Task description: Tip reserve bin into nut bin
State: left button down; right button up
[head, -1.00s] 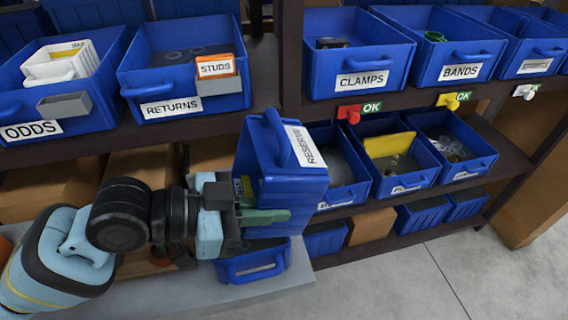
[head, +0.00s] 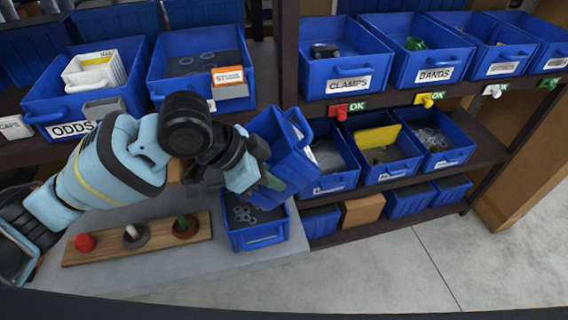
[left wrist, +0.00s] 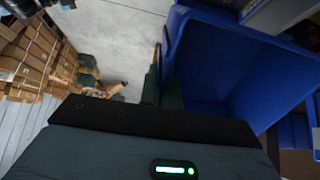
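The blue reserve bin (head: 288,150) is held up in the air, tilted, its white label edge-on in the head view. My left gripper (head: 270,181) is shut on its wall, with green fingers. In the left wrist view the bin's inside (left wrist: 235,65) looks bare beside the fingers (left wrist: 158,85). A small blue bin (head: 256,240) with grey ring-like pieces (head: 250,212) stands on the grey bench directly below. Another blue bin (head: 336,182) stands on the lower shelf just right of the held bin. Its label is unreadable, so which is the nut bin I cannot tell. My right gripper is out of view.
A wooden board (head: 140,238) with red, grey and green-topped pieces lies on the bench. Upper-shelf bins include ODDS (head: 72,130), CLAMPS (head: 348,86) and BANDS (head: 436,75). Floor at right is clear.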

aim_at(272, 167)
pick_arm(q)
notch_tip(272, 167, up, 2)
jog(key=g+y, duration=0.1)
jog(key=y, duration=0.2)
jog(key=shift+d+y, duration=0.1)
jog(key=shift+y, duration=0.2)
jog(key=r+y, duration=0.1)
jog(key=g+y, duration=0.1)
jog(key=y, duration=0.1)
jog(key=shift+r, duration=0.35)
jog(key=s+a+f+n, duration=0.1)
jog(key=a+f+n, duration=0.3)
jog(key=a+n, duration=0.3)
jog(key=s+a+f+n, duration=0.1)
jog(key=a+f+n, duration=0.4)
jog(key=a, duration=0.6)
jog(key=shift+n, duration=1.2)
jog(key=shift+f, duration=0.15)
